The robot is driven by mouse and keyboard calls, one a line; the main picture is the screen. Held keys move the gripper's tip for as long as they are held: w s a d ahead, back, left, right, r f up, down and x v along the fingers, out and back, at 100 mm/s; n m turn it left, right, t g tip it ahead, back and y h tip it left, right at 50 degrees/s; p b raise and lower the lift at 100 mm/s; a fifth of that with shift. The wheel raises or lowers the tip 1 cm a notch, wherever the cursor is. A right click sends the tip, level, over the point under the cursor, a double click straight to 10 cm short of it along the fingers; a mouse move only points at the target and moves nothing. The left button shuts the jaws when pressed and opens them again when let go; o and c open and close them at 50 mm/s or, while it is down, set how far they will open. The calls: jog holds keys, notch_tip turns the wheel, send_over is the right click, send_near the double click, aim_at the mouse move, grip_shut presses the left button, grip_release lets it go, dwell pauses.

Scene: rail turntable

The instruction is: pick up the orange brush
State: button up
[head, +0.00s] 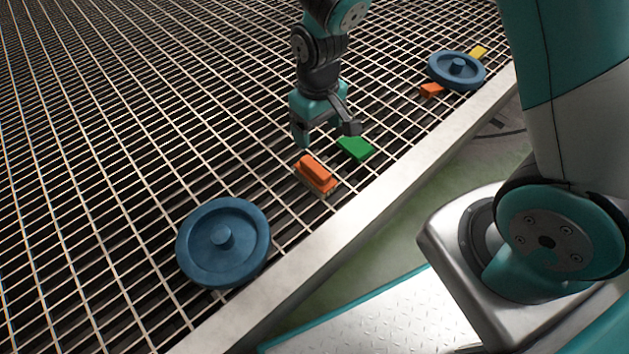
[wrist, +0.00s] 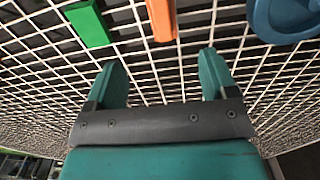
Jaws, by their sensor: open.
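The orange brush (head: 315,174) lies on the metal grating near its pale edge beam in the head view. In the wrist view part of it shows at the top middle (wrist: 162,18), cut off by the frame edge. My gripper (head: 326,136) is above the grating, just behind the brush in the head view, and does not touch it. In the wrist view its two teal fingers (wrist: 162,75) are spread apart with nothing between them but grating. A green block (head: 355,147) lies to the right of the brush.
A blue wheel-shaped disc (head: 222,243) lies to the left of the brush. Farther right are a second blue disc (head: 456,69), a small orange block (head: 431,90) and a yellow block (head: 478,52). The pale edge beam (head: 335,238) bounds the grating. The grating at left is clear.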

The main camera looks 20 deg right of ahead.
aim_at(315, 167)
notch_tip(315, 167, down, 10)
jog(key=b, duration=0.4)
jog(key=shift+a+f, duration=0.1)
jog(key=shift+f, duration=0.1)
jog(key=f+b, duration=0.4)
jog(key=f, duration=0.1)
jog(key=shift+w+f, duration=0.15)
jog(key=shift+w, duration=0.05)
jog(key=c, duration=1)
